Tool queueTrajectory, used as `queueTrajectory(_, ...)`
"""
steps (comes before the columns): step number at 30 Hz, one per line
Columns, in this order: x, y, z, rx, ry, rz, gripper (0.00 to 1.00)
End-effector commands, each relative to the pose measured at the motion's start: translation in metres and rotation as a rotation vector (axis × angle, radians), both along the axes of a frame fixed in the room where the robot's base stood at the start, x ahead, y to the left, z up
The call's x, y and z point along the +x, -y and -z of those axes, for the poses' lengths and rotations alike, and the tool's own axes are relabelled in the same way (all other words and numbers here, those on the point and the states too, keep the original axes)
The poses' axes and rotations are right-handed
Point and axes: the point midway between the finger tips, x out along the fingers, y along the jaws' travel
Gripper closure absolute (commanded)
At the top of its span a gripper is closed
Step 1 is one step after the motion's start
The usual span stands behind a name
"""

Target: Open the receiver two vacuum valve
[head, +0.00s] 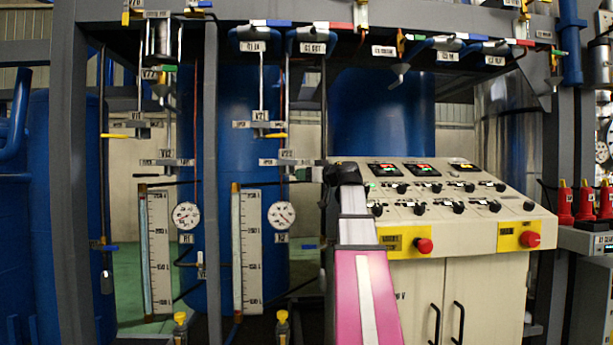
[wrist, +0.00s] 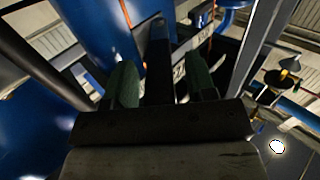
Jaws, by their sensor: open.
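My gripper (head: 328,172) is at the end of my raised arm, beside the pipework right of the second sight-glass column. In the wrist view its two greenish fingers (wrist: 160,80) are spread apart. A dark bar (wrist: 158,55) shows between the fingers; I cannot tell whether it is a valve handle or whether they touch it. A white label (wrist: 180,70), partly covered by a finger, is just behind it. In the head view a small valve label (head: 286,154) is left of the gripper. I cannot tell which handle is the receiver two vacuum valve.
A control panel (head: 450,190) stands right of my arm. Two scales (head: 250,250) (head: 157,250) and two round gauges (head: 281,215) (head: 186,215) are left. A grey post (head: 211,120) and thin pipes crowd the space. Blue tanks (head: 385,110) stand behind.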

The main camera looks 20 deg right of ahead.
Motion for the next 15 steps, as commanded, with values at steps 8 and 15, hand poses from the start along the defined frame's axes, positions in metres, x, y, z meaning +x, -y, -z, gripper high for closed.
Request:
queueTrajectory(8, -0.0003, -0.0001, 0.0000, 0.000, 0.000, 0.000, 0.94)
queueTrajectory(15, -0.0010, -0.0008, 0.0000, 0.000, 0.000, 0.006, 1.00)
